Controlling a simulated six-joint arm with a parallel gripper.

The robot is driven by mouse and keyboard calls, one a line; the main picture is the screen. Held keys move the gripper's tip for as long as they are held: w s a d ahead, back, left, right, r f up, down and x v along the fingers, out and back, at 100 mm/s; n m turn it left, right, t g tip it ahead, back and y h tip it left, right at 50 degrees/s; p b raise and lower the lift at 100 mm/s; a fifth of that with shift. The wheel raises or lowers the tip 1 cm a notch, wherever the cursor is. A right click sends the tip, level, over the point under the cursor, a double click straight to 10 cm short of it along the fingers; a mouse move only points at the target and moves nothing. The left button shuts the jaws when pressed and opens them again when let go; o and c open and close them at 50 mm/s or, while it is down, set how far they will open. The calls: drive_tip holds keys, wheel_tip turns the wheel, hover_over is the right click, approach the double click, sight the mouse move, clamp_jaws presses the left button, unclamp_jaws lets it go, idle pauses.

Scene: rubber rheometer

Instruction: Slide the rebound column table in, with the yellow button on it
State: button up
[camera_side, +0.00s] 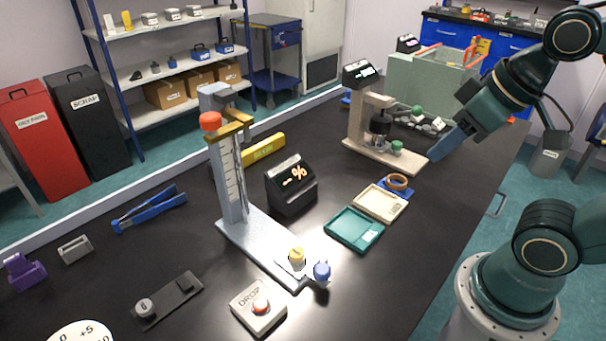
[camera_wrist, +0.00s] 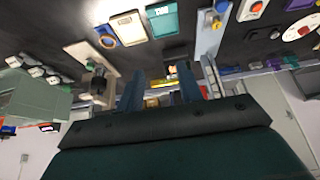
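The rebound column (camera_side: 232,180) stands upright on a pale base plate (camera_side: 250,243) in the middle of the bench. At the plate's near end is a small light table (camera_side: 285,266) with the yellow button (camera_side: 297,258) on it. A blue knob (camera_side: 322,271) sits at the table's outer end, away from the column. The base also shows at the top of the wrist view (camera_wrist: 208,42). My gripper (camera_side: 438,152) is at the right, well away from the column, near the beige stand. In the wrist view its two blue fingers (camera_wrist: 160,80) are apart with nothing held between them.
A black percent display (camera_side: 291,190), a teal tray (camera_side: 353,230) and a cream tray (camera_side: 379,203) lie between my gripper and the column. The beige stand (camera_side: 376,135) is close to my gripper. A DROP button box (camera_side: 258,308) sits in front of the table.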

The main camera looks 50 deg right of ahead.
drive_tip(key=o, duration=0.3)
drive_tip(key=m+g, duration=0.3)
drive_tip(key=g, duration=0.3)
hover_over(320, 267)
wheel_tip(320, 267, down, 8)
drive_tip(key=shift+f, duration=0.1)
drive_tip(key=shift+f, duration=6.8)
clamp_jaws()
